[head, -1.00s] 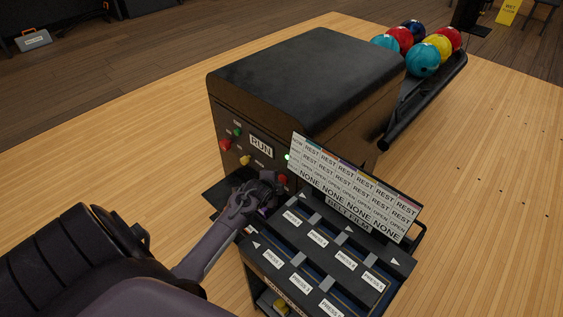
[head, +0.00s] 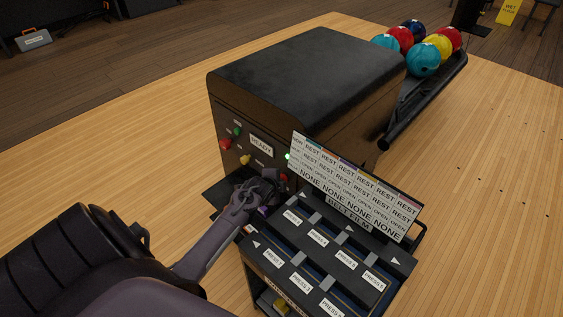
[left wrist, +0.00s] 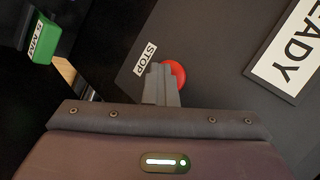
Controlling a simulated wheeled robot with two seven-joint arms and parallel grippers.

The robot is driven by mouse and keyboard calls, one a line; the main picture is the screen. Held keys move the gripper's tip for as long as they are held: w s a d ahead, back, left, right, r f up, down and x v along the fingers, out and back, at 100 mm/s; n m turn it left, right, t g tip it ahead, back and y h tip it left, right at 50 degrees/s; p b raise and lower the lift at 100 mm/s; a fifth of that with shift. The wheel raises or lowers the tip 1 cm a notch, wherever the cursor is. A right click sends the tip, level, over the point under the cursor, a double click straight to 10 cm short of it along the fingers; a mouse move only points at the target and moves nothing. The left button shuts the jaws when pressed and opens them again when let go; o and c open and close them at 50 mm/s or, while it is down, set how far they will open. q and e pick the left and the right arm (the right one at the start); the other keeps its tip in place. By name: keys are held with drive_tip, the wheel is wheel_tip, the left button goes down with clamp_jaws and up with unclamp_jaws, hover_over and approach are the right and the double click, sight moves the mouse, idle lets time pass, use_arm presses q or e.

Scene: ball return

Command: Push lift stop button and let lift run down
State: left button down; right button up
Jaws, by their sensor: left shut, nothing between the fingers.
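The ball return machine (head: 300,75) has a dark panel with several buttons on its near side. Its sign (head: 261,145) reads READY, and this sign also shows in the left wrist view (left wrist: 288,48). A red button (left wrist: 176,74) sits beside a white STOP label (left wrist: 145,58). My left gripper (left wrist: 162,84) is shut and empty, its fingertips in front of the red button and covering part of it. Whether they touch it I cannot tell. In the head view my left gripper (head: 272,181) is at the panel's lower right. My right gripper is out of view.
A tilted board (head: 355,185) of labels stands right of my left gripper, above a rack (head: 400,258) of labelled slots. Several balls (head: 422,60) lie on the track behind the machine.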

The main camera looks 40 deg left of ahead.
use_arm(q)
drive_tip(key=shift+r, duration=0.1)
drive_tip(key=shift+s+p, duration=0.85)
drive_tip(key=shift+s, duration=0.05)
drive_tip(key=shift+s, duration=0.1)
drive_tip(key=s+p, duration=0.1)
drive_tip(key=s, duration=0.1)
drive_tip(key=s+p, duration=0.2)
drive_tip(key=s, duration=0.1)
drive_tip(key=shift+a, duration=0.2)
idle(0.5)
